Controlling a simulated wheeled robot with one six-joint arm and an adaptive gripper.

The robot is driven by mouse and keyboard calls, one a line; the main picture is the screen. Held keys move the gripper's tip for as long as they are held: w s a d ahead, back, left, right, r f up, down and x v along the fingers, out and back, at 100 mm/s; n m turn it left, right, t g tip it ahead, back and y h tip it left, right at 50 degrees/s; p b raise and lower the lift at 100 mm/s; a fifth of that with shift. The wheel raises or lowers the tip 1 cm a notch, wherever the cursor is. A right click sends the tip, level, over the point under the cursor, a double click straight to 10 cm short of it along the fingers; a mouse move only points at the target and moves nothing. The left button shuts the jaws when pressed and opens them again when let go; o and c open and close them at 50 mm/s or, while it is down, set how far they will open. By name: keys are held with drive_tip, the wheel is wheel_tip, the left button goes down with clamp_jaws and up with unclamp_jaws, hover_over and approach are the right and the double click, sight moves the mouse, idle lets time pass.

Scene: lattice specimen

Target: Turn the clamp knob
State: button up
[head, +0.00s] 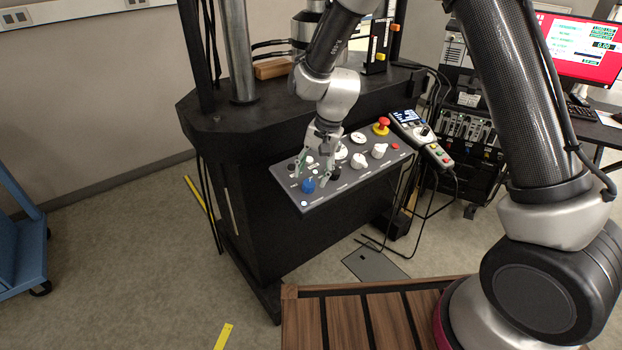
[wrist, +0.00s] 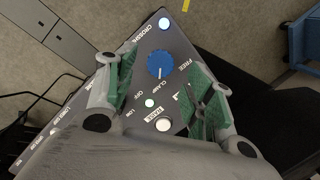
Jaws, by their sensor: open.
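The clamp knob is a round blue knob (head: 307,186) near the front left end of the grey control panel (head: 342,190). In the wrist view the blue knob (wrist: 159,65) has a short white line on its lower edge, with the words CLAMP and FREE printed close by. My gripper (head: 312,177) is over that end of the panel, pointing down. In the wrist view my gripper (wrist: 163,68) is open, its green-padded fingers on either side of the knob with visible gaps. I cannot tell how far above the panel the fingertips are.
A red emergency button (head: 382,124), white knobs (head: 359,160) and a handheld pendant (head: 421,136) sit further right along the panel. A steel column (head: 237,50) stands behind on the black machine frame. A blue cart (head: 20,230) is at the far left. The floor at left is mostly clear.

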drive_tip(key=v, duration=0.8)
drive_tip(key=shift+r, duration=0.4)
drive_tip(key=shift+d, duration=0.1)
drive_tip(key=s+d+r+n+t+h, duration=0.1)
drive_tip(key=s+d+r, duration=0.5)
drive_tip(key=s+d, duration=0.2)
drive_tip(key=s+d+r+n+t, duration=0.1)
drive_tip(key=s+d+r, duration=0.5)
drive_tip(key=d, duration=0.6)
drive_tip(key=s+d+r+n+t+h, duration=0.1)
drive_tip(key=s+d+r, duration=0.4)
drive_tip(key=s+d, duration=0.5)
drive_tip(key=shift+s+r+n+t+h, duration=0.3)
drive_tip(key=shift+s+r+n+t, duration=0.15)
drive_tip(key=shift+n+t, duration=0.2)
drive_tip(key=shift+o, duration=0.4)
